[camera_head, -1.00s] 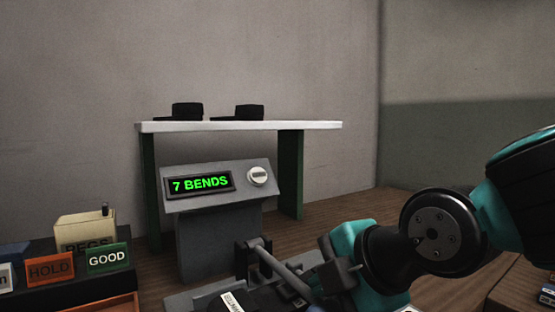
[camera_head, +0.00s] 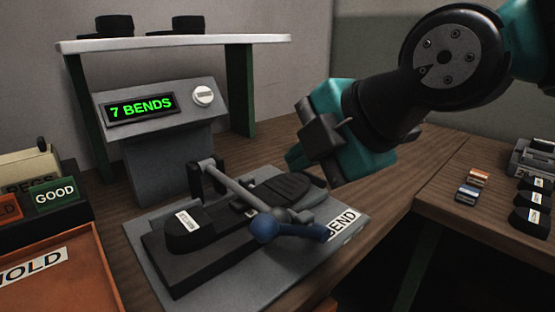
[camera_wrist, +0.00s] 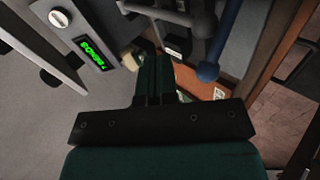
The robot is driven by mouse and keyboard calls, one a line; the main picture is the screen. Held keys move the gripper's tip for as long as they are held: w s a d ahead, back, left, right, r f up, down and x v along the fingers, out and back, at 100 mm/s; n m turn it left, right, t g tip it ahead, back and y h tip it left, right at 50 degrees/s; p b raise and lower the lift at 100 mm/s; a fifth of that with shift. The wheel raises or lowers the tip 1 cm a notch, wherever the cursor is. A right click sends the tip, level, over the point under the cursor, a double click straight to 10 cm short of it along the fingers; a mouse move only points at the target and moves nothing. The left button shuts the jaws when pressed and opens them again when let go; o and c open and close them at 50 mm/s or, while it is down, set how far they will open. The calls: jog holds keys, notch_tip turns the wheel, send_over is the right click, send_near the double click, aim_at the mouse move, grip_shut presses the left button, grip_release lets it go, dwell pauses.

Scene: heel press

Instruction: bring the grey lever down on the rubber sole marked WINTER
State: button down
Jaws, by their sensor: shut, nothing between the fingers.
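The grey lever (camera_head: 238,190) runs from its upright pivot, low across the bend press, to a crossbar with a blue ball and blue grip (camera_head: 264,228). The lever and blue grip also show at the top of the wrist view (camera_wrist: 210,70). A black rubber sole (camera_head: 185,233) with a small white label lies on the dark block under the lever; I cannot read the label. Whether the lever touches the sole is unclear. My gripper (camera_head: 296,157) is shut and empty, above and right of the lever, apart from it. Its green fingers show in the wrist view (camera_wrist: 155,68).
A display box (camera_head: 160,108) reading 7 BENDS stands behind the press, under a white shelf (camera_head: 190,43) holding black heels. An orange tray (camera_head: 80,265) and a GOOD sign (camera_head: 55,194) are at left. Several labelled black pieces (camera_head: 530,203) lie on the right table.

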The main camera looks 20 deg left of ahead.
jog(key=v, duration=0.5)
jog(key=shift+s+d+f, duration=0.15)
jog(key=shift+d+f, duration=0.05)
jog(key=shift+f, duration=0.1)
jog(key=s+d+f+m+g+h, duration=0.2)
jog(key=s+d+f+m, duration=0.4)
jog(key=d+m, duration=0.45)
jog(key=s+d+f+m+g+h, duration=0.25)
jog(key=d+f+m, duration=0.55)
jog(key=m, duration=0.4)
notch_tip(320, 180, up, 15)
jog(key=p, duration=1.4)
jog(key=shift+s+d, duration=0.2)
jog(key=shift+d, duration=0.25)
jog(key=shift+f+n+t, duration=0.1)
jog(key=shift+n+t, duration=0.15)
